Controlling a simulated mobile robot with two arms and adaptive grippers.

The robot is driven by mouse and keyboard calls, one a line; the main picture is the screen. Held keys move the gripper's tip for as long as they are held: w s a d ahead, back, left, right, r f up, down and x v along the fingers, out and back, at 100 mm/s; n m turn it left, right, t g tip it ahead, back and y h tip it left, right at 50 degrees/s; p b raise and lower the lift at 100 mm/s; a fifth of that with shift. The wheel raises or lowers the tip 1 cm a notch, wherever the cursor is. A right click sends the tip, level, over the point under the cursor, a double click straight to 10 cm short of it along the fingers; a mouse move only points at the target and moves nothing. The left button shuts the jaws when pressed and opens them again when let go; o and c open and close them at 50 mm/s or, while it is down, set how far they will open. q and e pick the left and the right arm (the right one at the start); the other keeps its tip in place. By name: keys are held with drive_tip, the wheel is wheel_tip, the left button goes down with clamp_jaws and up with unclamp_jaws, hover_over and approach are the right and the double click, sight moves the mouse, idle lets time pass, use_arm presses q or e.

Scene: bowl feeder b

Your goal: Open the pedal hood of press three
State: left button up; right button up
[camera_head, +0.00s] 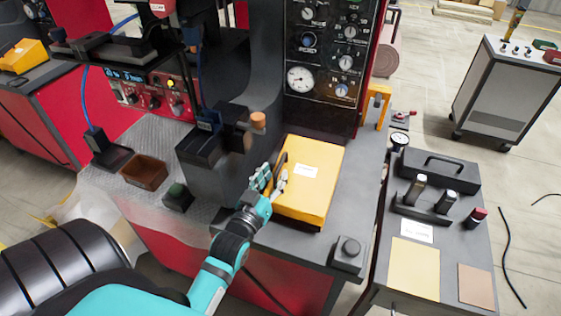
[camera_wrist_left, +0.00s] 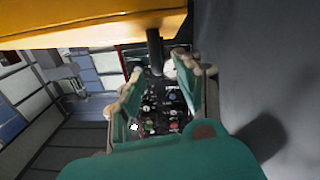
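The yellow hood (camera_head: 315,192), a box-like cover with a white label on top, sits on the grey bench top of the press and looks down. Its yellow underside or edge also fills the top left of the left wrist view (camera_wrist_left: 85,25). My left gripper (camera_head: 272,180) is at the hood's left edge, close to it. In the left wrist view its two fingers (camera_wrist_left: 157,68) stand apart. A dark rod (camera_wrist_left: 155,48) shows in the gap between them. I cannot tell whether the fingers touch the hood or rod. My right gripper is not in view.
A black press column with gauges (camera_head: 322,65) rises behind the hood. A black button box (camera_head: 347,252) is at the front right. A side table (camera_head: 462,215) with tools stands further right.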

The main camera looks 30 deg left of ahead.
sight(305, 177)
use_arm(q)
drive_tip(key=shift+w+a, duration=0.25)
drive_tip(key=shift+w, duration=0.9)
drive_tip(key=shift+w+a, duration=0.2)
drive_tip(key=shift+w, duration=0.95)
clamp_jaws()
